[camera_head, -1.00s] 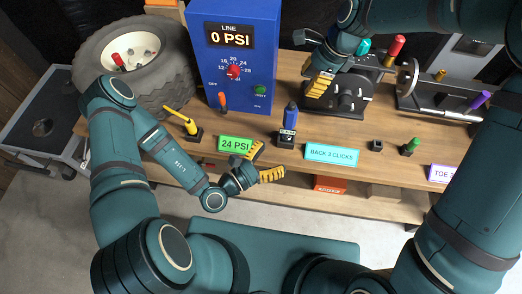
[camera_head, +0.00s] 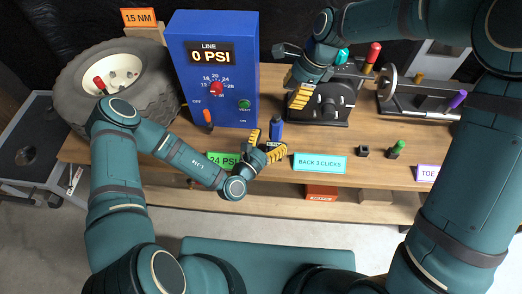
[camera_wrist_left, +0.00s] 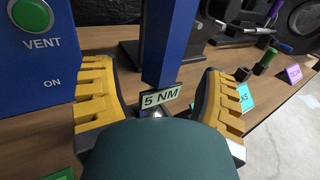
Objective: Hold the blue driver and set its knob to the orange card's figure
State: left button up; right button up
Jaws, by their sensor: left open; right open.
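The blue driver (camera_head: 276,131) stands upright in its holder on the bench; it also shows in the left wrist view (camera_wrist_left: 163,45). A small plate reading 5 NM (camera_wrist_left: 161,97) is at its lower part. The orange card (camera_head: 138,17) reads 15 NM and stands at the back left. My left gripper (camera_head: 266,147) is open, its yellow fingers on either side of the blue driver, with gaps visible in the left wrist view (camera_wrist_left: 158,98). The driver's base is partly hidden. My right gripper (camera_head: 299,92) is open by the black fixture.
The blue pressure box (camera_head: 240,85) stands close behind the left gripper. A green 24 PSI card (camera_head: 222,160) is partly covered by my left arm. A cyan BACK 3 CLICKS card (camera_head: 320,163) is to the right. A wheel (camera_head: 120,95) lies at the left.

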aim_at(277, 116)
pick_arm(q)
jog(key=shift+x, duration=1.45)
grip_shut()
dwell(0.3)
pick_arm(e)
jog(key=shift+o, duration=1.2)
jog(key=a+n+h, duration=0.1)
jog(key=n, duration=0.1)
jog(key=a+f+n+h, duration=0.1)
jog(key=n, duration=0.1)
jog(key=a+n+h, duration=0.1)
jog(key=n+h, duration=0.1)
jog(key=shift+s+a+f+n+t, duration=0.2)
jog(key=shift+a+f+n+t, duration=0.05)
jog(key=shift+f+n+t, duration=0.1)
jog(key=shift+f, duration=3.95)
